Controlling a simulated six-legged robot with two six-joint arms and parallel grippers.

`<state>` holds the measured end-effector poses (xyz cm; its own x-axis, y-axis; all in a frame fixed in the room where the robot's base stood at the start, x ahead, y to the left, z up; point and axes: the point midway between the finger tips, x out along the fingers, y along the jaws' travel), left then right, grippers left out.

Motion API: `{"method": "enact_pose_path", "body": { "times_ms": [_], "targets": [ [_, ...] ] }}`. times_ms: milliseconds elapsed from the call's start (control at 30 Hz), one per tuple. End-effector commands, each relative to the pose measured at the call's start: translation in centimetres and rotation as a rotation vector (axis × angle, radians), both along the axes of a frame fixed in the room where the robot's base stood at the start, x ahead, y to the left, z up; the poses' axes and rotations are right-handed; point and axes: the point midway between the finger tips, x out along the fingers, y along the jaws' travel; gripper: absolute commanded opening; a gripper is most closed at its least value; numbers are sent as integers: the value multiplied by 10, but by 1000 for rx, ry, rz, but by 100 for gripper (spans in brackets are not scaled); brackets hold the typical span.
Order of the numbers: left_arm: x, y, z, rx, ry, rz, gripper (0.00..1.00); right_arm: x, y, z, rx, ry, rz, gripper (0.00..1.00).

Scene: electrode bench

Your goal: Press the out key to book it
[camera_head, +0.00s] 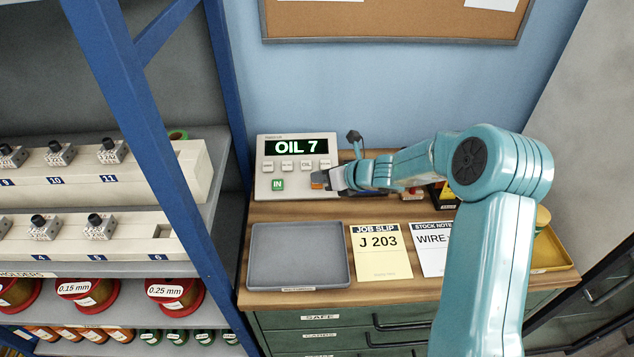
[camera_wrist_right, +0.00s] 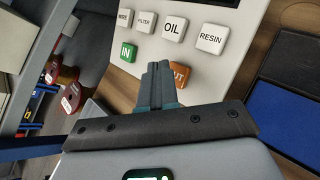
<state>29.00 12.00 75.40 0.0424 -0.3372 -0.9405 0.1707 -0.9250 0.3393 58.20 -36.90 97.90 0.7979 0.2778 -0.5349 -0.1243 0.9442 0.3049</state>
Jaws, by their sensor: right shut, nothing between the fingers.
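The orange OUT key (camera_head: 317,182) is partly hidden by my right gripper (camera_head: 328,180). In the right wrist view the OUT key (camera_wrist_right: 181,73) shows just right of and partly behind my shut, empty fingertips (camera_wrist_right: 162,67). I cannot tell whether the fingertips touch the key. The IN key (camera_wrist_right: 128,52) is at upper left of the fingers there. My left gripper is not in view.
An empty grey tray (camera_head: 298,285), a yellow job slip (camera_head: 380,251) reading J 203 and a white stock note (camera_head: 430,250) lie on the bench front. A yellow tray (camera_head: 553,257) is at right. A blue-framed rack (camera_head: 140,100) stands left, close to the panel.

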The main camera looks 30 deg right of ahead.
Motion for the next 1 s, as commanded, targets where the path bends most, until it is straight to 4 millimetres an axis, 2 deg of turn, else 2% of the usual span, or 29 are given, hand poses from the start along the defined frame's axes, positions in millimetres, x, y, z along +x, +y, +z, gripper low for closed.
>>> {"method": "enact_pose_path", "body": {
  "times_ms": [667,1000],
  "targets": [
    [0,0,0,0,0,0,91,0,0,0,0,0,0,0],
    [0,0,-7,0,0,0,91,3,-2,-9,0,0,0,0]
  ]
}}
